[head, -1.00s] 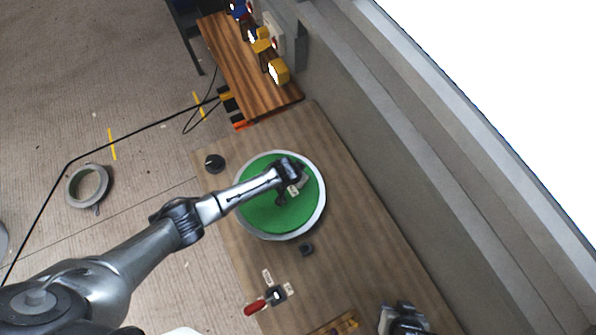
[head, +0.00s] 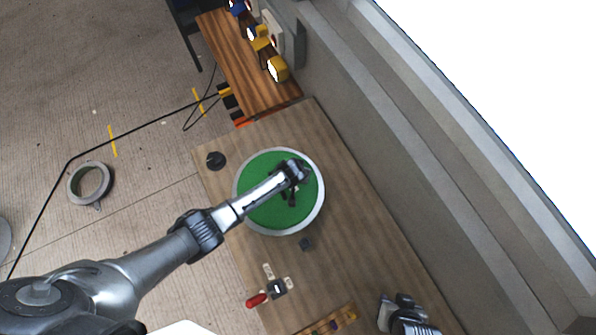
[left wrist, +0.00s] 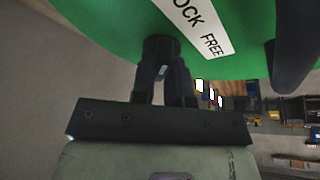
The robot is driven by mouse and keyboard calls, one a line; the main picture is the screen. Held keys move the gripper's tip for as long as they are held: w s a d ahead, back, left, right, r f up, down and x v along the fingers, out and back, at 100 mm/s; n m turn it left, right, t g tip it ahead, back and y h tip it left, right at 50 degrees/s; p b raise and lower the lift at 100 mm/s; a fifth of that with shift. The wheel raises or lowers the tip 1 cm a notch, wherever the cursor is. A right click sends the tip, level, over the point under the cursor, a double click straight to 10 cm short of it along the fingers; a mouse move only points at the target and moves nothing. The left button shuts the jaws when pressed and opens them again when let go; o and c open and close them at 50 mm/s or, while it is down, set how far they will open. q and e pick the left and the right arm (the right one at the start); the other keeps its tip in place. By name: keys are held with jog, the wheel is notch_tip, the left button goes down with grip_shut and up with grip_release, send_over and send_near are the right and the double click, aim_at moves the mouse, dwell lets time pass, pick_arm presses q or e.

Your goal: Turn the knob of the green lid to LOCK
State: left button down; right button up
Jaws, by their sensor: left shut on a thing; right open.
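The round green lid (head: 262,209) with a pale rim lies on the wooden table in the head view. My left gripper (head: 296,177) is over its upper right part. In the left wrist view, the left gripper (left wrist: 164,70) is shut on the dark knob (left wrist: 160,48) under the green surface. A white label (left wrist: 200,25) beside the knob shows "OCK" and "FREE"; its upper end is cut off. The knob's pointing direction cannot be told. In the head view my arm covers the knob. My right gripper (head: 403,312) is open and empty at the bottom right.
A wall runs along the right. A wooden shelf (head: 245,65) with yellow lamps stands behind.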

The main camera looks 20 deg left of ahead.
pick_arm(q)
jog(key=c, duration=1.1)
grip_release()
jog(key=v, duration=1.3)
jog(key=shift+r+p, duration=0.4)
